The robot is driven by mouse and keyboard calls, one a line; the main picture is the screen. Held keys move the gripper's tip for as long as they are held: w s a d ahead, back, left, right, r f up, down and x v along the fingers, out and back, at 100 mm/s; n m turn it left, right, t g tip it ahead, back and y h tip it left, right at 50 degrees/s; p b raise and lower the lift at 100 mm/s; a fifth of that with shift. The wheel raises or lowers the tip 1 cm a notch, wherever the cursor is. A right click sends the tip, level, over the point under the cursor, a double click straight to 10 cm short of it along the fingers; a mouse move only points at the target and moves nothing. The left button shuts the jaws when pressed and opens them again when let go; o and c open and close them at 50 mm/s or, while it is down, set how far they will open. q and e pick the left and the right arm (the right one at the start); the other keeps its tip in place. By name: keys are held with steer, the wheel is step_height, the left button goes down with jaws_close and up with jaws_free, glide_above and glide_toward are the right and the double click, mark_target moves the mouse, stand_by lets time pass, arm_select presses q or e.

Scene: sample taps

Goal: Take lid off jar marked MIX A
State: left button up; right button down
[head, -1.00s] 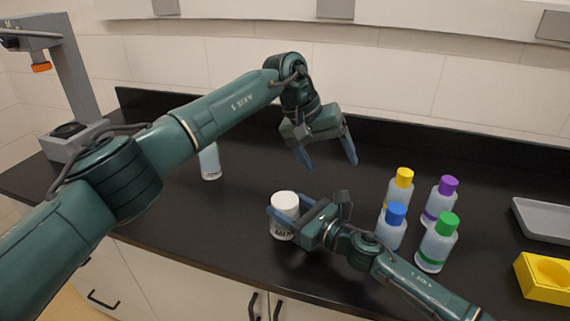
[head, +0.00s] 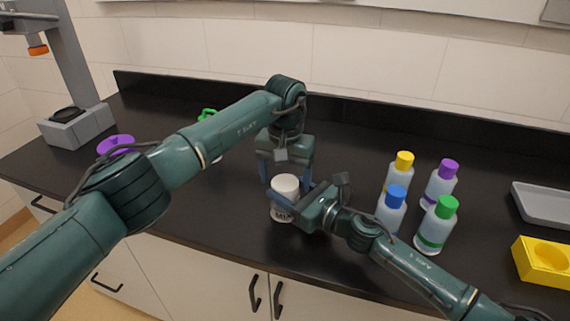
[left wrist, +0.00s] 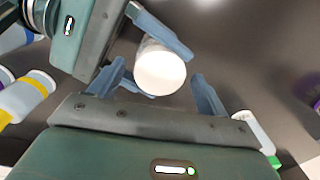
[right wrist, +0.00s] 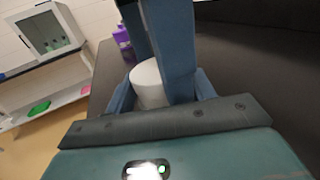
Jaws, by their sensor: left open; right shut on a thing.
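The jar (head: 281,212) is white-lidded, and the part of its label that shows reads "MIX"; the rest is hidden. It stands upright near the counter's front edge. My right gripper (head: 291,206) is shut on the jar's body from the right. The white lid (head: 285,184) is on the jar and also shows in the left wrist view (left wrist: 160,70) and the right wrist view (right wrist: 149,82). My left gripper (head: 286,181) is open and points down, its fingers at either side of the lid, apart from it in the left wrist view.
Bottles with yellow (head: 404,160), purple (head: 448,168), blue (head: 396,194) and green (head: 446,206) caps stand right of the jar. A yellow block (head: 545,262) and grey tray (head: 545,208) lie far right. A grey stand (head: 75,126) is at the left.

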arm_select(q)
steer(key=shift+f, duration=0.2)
steer(key=shift+c, duration=0.3)
steer(key=c, duration=0.9)
steer(key=o, duration=1)
steer(key=shift+r, duration=0.1)
steer(key=shift+r, duration=2.2)
arm_select(e)
steer(key=shift+c, duration=2.3)
jaws_free()
